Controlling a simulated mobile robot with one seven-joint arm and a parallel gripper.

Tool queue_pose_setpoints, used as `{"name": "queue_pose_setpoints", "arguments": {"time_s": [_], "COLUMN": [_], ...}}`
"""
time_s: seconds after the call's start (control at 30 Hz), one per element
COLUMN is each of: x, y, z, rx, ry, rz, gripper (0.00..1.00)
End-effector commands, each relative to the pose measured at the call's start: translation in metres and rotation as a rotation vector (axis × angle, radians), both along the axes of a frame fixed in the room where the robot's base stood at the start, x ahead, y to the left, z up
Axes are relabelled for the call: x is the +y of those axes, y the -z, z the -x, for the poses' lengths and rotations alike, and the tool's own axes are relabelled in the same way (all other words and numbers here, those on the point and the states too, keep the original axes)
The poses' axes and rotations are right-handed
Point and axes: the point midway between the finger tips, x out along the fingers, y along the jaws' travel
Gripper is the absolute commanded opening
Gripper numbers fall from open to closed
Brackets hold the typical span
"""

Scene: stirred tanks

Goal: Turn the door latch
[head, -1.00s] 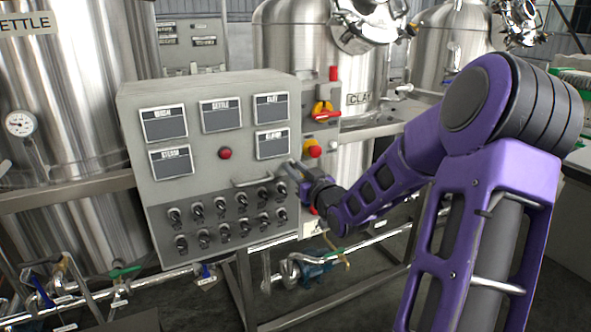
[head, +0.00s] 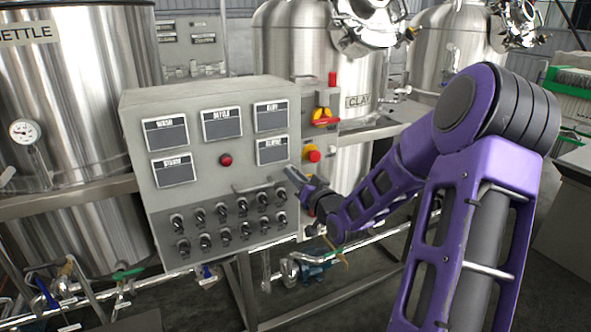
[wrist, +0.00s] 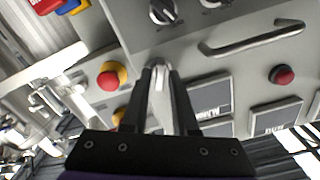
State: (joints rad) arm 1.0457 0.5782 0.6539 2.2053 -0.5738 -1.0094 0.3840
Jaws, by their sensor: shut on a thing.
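The door latch (wrist: 158,82) shows in the wrist view as a small pale piece between my fingertips, on the face of the grey control box (head: 140,118). My gripper (wrist: 160,72) is shut on it, one dark finger on either side. In the head view my gripper (head: 291,172) reaches the right edge of the box front from the right. The latch is hidden behind my fingers there, so I cannot tell its angle.
A bar handle (head: 258,185) stands out from the box front near the gripper, with several knobs below it. A red-and-yellow stop button (head: 312,153) and a red-yellow switch (head: 323,117) sit just right. Steel tanks (head: 75,110) stand behind.

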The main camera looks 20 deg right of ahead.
Motion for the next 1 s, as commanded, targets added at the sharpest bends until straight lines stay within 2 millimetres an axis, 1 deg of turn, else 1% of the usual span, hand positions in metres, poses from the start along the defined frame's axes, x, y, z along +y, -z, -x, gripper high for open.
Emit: {"name": "queue_pose_setpoints", "arguments": {"time_s": [0.03,0.7,1.0], "x": [-0.0001,-0.0018,-0.0023], "y": [-0.0039,-0.0019,-0.0001], "z": [-0.0005,-0.0006,-0.0006], "rx": [0.0,0.02,0.029], "ry": [0.0,-0.001,-0.001], "rz": [-0.044,-0.682,-0.932], "gripper": [0.0,0.0,0.0]}}
